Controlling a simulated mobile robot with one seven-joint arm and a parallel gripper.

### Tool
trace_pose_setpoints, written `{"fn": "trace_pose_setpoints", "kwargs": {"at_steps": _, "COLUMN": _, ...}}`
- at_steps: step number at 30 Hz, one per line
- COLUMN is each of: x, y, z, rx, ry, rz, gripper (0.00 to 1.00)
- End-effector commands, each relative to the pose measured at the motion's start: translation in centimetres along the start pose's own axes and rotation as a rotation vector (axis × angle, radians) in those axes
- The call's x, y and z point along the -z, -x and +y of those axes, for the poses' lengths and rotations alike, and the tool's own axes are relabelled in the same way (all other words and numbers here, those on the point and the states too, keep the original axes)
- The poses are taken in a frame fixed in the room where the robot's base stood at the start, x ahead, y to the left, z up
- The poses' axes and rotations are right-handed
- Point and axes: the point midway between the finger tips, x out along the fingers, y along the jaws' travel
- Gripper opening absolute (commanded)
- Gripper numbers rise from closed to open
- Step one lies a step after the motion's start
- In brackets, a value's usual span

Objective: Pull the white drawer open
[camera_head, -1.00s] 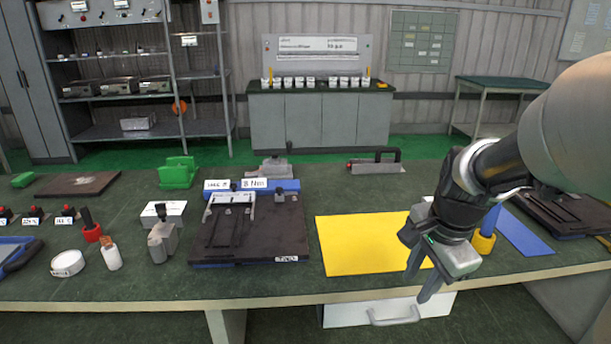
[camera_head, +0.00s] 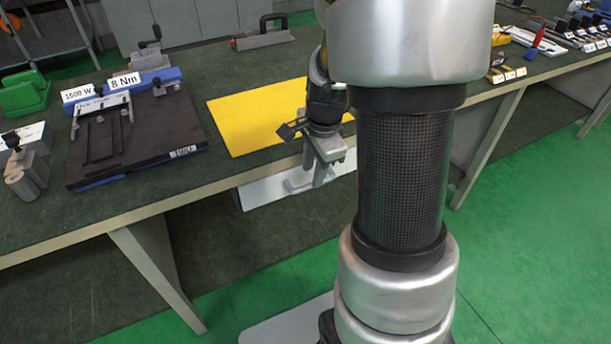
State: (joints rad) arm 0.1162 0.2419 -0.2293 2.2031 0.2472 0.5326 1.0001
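The white drawer (camera_head: 262,192) hangs under the front edge of the green-topped workbench, below the yellow sheet. Its grey handle (camera_head: 296,184) shows only in part. My gripper (camera_head: 318,180) points down in front of the bench edge, at the right part of the drawer front, and overlaps the handle in the picture. The fingers are small here, and I cannot tell whether they are apart or closed, or whether they touch the handle. My arm covers the area to the right of the drawer.
The yellow sheet (camera_head: 250,118) lies on the bench top (camera_head: 205,190) above the drawer. A dark plate fixture (camera_head: 165,140) with labels stands to its left. A black-handled tool (camera_head: 262,38) lies behind. The floor in front of the drawer is clear to the left of my arm.

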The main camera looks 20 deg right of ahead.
Motion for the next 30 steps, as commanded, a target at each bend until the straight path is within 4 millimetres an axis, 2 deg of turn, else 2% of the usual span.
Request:
{"fn": "trace_pose_setpoints", "kwargs": {"at_steps": 1, "x": 0.0, "y": -1.4, "z": 0.1, "rx": -0.003, "ry": 0.0, "rz": 0.0, "gripper": 0.31}}
{"fn": "trace_pose_setpoints", "kwargs": {"at_steps": 6, "x": 0.1, "y": -3.5, "z": 0.1, "rx": -0.001, "ry": -0.001, "rz": 0.0, "gripper": 0.31}}
{"fn": "trace_pose_setpoints", "kwargs": {"at_steps": 11, "x": 0.0, "y": -4.2, "z": 0.0, "rx": 0.0, "ry": 0.001, "rz": 0.0, "gripper": 0.31}}
{"fn": "trace_pose_setpoints", "kwargs": {"at_steps": 19, "x": 0.0, "y": -4.3, "z": 0.0, "rx": 0.001, "ry": 0.0, "rz": 0.0, "gripper": 0.31}}
{"fn": "trace_pose_setpoints", "kwargs": {"at_steps": 25, "x": 0.0, "y": -4.3, "z": 0.0, "rx": 0.001, "ry": 0.0, "rz": 0.0, "gripper": 0.0}}
{"fn": "trace_pose_setpoints", "kwargs": {"at_steps": 30, "x": 0.0, "y": -4.3, "z": 0.0, "rx": 0.001, "ry": 0.0, "rz": 0.0, "gripper": 0.0}}
